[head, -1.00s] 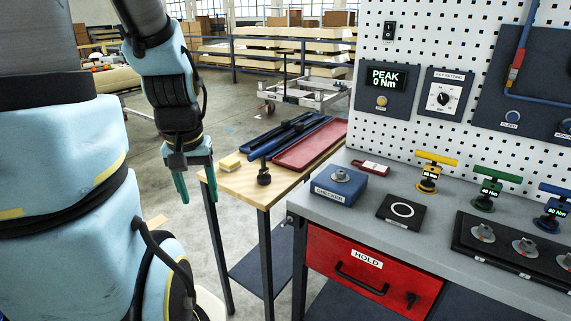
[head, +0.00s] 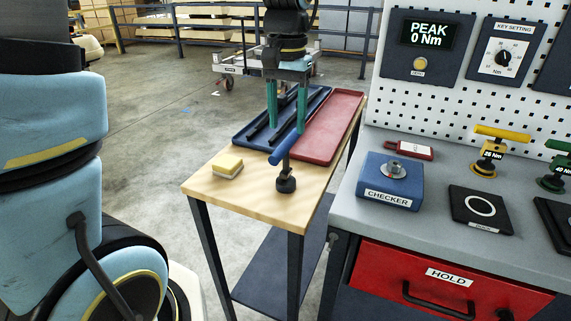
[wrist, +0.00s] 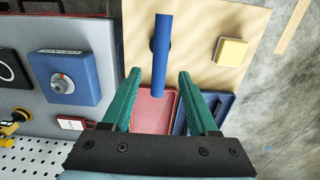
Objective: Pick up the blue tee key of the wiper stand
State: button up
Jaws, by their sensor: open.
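A blue tee key (head: 285,148) stands upright on a dark round base at the right part of the wooden side table (head: 215,189). In the wrist view its blue bar (wrist: 162,55) runs lengthwise in the picture, ahead of and between my fingers. My gripper (head: 287,118) is open and empty, pointing down, close to the blue bar. In the wrist view my green gripper fingers (wrist: 158,75) are spread to either side of the bar's near end, with gaps on both sides.
A yellow sponge (head: 228,166) lies left of the key. A blue tray (head: 255,133) with dark bars and a red tray (head: 335,140) lie behind. The grey bench with a blue checker box (head: 391,182) and a red drawer (head: 440,285) stands right.

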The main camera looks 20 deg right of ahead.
aim_at(286, 141)
jog(key=shift+s+a+f+p, duration=0.15)
jog(key=shift+f+p, duration=0.3)
jog(key=shift+f, duration=1.25)
jog(key=shift+s+a+f+p, duration=0.1)
jog(key=shift+f+p, duration=0.3)
jog(key=shift+f, duration=1.25)
jog(key=shift+d, duration=0.1)
grip_shut()
